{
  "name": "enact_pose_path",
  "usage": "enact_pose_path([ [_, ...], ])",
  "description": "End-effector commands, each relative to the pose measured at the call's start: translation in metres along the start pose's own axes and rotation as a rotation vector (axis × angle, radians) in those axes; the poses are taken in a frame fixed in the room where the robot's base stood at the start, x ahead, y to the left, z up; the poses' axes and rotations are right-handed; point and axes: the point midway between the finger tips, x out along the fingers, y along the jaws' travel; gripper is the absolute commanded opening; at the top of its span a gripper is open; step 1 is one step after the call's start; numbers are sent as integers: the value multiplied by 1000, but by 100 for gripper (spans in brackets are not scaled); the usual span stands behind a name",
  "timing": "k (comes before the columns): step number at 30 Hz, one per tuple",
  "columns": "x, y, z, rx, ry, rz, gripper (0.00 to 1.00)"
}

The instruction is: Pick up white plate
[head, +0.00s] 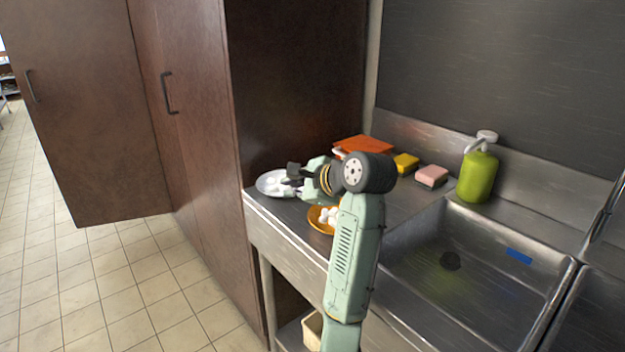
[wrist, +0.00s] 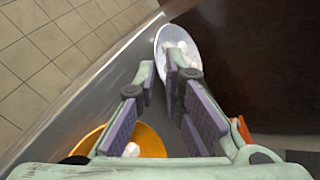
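The white plate (head: 267,188) lies at the left end of the steel counter, with several white, egg-like pieces on it. In the wrist view the plate (wrist: 171,32) is ahead of my fingers, near the counter's edge. My gripper (head: 293,181) is over the near right side of the plate in the head view and hides part of it.
An orange plate (head: 317,226) with white pieces is close beside my arm. An orange-red board (head: 363,144), yellow sponge (head: 406,164), pink sponge (head: 432,175) and green soap bottle (head: 478,175) stand along the back. A sink (head: 480,270) is right. A dark cabinet (head: 290,90) borders the plate.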

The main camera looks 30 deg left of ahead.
Motion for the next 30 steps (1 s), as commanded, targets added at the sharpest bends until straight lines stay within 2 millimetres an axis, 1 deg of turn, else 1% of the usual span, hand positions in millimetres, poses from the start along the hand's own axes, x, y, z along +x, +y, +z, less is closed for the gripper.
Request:
enact_pose_path([
  [2,6,2,-1,16,-1,15,10],
  [9,43,2,-2,17,0,15,10],
  [17,64,2,-3,15,1,15,10],
  [24,99,4,-8,14,1,12,10],
  [27,106,4,-9,14,1,12,10],
  [30,108,5,-9,14,1,10,10],
])
